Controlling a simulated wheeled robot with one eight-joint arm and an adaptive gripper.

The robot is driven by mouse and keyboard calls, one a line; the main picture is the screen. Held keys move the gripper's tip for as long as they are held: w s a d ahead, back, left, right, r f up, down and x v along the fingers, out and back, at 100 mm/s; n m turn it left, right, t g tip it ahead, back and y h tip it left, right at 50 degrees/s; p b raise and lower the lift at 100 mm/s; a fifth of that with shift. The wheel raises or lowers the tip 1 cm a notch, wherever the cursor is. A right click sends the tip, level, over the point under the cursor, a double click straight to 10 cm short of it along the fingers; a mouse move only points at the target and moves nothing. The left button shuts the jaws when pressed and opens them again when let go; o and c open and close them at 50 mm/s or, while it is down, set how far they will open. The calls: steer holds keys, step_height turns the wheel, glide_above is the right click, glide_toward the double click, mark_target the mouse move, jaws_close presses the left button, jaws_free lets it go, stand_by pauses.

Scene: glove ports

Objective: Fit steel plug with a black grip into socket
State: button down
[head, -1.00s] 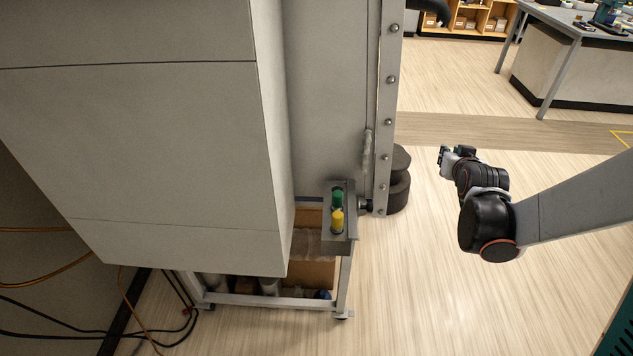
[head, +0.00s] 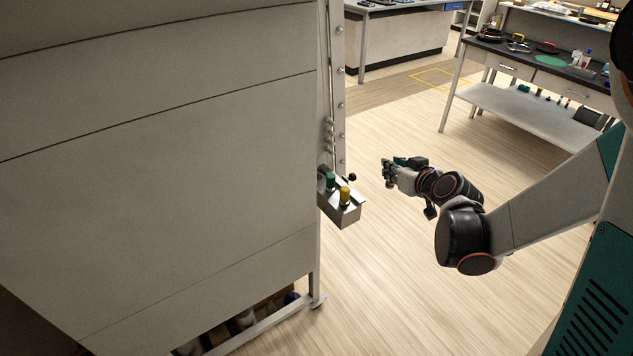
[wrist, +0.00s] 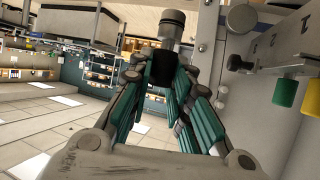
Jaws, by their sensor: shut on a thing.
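In the wrist view my gripper (wrist: 161,80) is shut on the black grip of the steel plug (wrist: 172,26). The plug's steel end points up in the picture, away from the fingers, and touches nothing that I can see. In the head view my gripper (head: 391,172) is in the air to the right of a grey box (head: 343,214) on the cabinet's edge; the plug is too small to make out there. The box carries a green cap (head: 330,181) and a yellow cap (head: 345,196). I cannot make out an open socket.
A black knob (head: 352,178) sticks out beside the box and also shows in the wrist view (wrist: 236,62). The large grey cabinet (head: 180,170) fills the left. A bench (head: 535,120) stands back right. The floor between is clear.

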steer(key=s+a+r+n+g+y+p, duration=0.2)
steer(key=s+r+n+y, duration=0.2)
steer(key=s+r, duration=0.15)
steer(key=w+a+r+b, duration=0.1)
steer(key=w+a+b, duration=0.4)
steer(key=a, duration=1.2)
steer(key=shift+w+a+f+b, duration=0.1)
steer(key=shift+w+f, duration=0.35)
steer(key=shift+f, duration=0.7)
steer(key=shift+w+a+f+b, duration=0.15)
steer(key=shift+w+f, duration=0.25)
steer(key=shift+f, duration=0.8)
steer(key=shift+w+d+f+b, duration=0.1)
steer(key=shift+w+f, duration=0.35)
steer(key=shift+f, duration=0.7)
steer(key=shift+r, duration=0.1)
steer(key=c, duration=1.5)
jaws_free()
